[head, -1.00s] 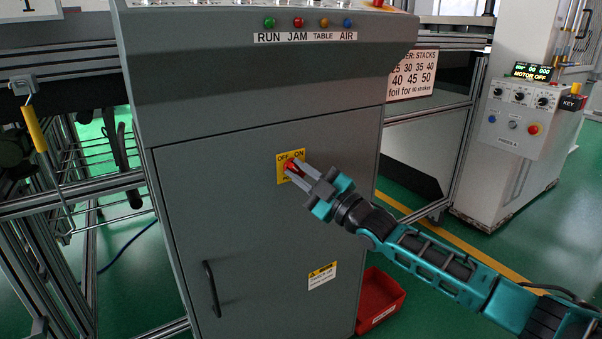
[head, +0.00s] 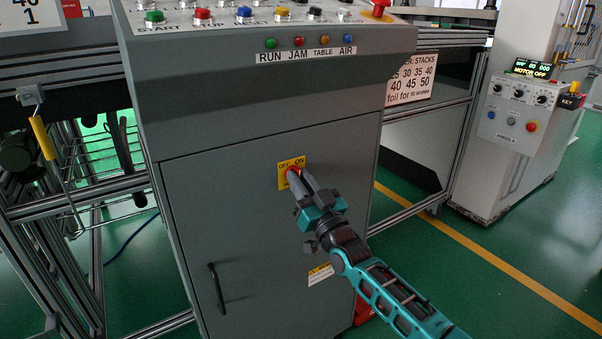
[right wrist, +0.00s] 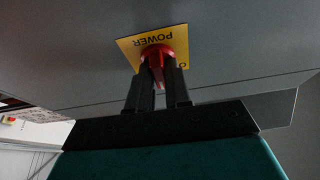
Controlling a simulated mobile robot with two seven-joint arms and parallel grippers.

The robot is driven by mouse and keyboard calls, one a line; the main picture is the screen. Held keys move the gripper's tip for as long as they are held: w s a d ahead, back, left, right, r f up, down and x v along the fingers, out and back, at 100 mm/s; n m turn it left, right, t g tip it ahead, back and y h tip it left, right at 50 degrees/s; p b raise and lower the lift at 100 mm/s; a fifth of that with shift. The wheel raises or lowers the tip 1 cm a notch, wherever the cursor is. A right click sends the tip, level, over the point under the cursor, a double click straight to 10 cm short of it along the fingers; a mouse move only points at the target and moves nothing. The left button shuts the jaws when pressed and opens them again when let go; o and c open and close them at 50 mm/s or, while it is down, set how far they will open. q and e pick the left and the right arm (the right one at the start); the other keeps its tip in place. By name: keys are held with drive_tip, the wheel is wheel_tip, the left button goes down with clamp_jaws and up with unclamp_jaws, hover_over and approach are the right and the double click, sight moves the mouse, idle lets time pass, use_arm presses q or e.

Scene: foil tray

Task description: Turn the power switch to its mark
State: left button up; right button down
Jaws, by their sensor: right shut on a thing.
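The power switch is a red knob (head: 293,172) on a yellow plate (head: 284,183) marked OFF and ON, on the grey cabinet's front door. In the right wrist view the red knob (right wrist: 157,54) sits on the yellow plate (right wrist: 128,46), where the word POWER reads upside down. My right gripper (head: 297,180) is shut on the knob, its two fingers on either side of it. It also shows in the right wrist view (right wrist: 160,78). The fingers hide part of the knob, so its exact pointing is unclear. My left gripper is not in view.
The grey cabinet (head: 240,240) has a black door handle (head: 216,288) at lower left. Buttons and indicator lamps (head: 308,43) are above. A red bin (head: 362,312) is partly behind my arm. A white control cabinet (head: 515,120) stands at right, with open green floor between.

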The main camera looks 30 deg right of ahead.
use_arm(q)
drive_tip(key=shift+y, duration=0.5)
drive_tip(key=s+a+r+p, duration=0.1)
drive_tip(key=p, duration=0.1)
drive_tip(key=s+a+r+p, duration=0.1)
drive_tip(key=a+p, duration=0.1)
drive_tip(key=p, duration=0.1)
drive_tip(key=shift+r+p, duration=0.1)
drive_tip(key=shift+p, duration=0.25)
use_arm(e)
drive_tip(key=m+h, duration=0.2)
drive_tip(key=m, duration=0.2)
drive_tip(key=m+g+h, duration=0.1)
drive_tip(key=m, duration=0.3)
drive_tip(key=m+h, duration=0.2)
drive_tip(key=m, duration=0.2)
drive_tip(key=shift+a+g+h, duration=0.1)
drive_tip(key=shift+g+h, duration=0.2)
drive_tip(key=shift+g, duration=0.1)
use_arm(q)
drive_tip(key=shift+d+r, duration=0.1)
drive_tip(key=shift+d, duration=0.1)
use_arm(e)
drive_tip(key=c, duration=1.1)
unclamp_jaws()
drive_tip(key=shift+c, duration=0.2)
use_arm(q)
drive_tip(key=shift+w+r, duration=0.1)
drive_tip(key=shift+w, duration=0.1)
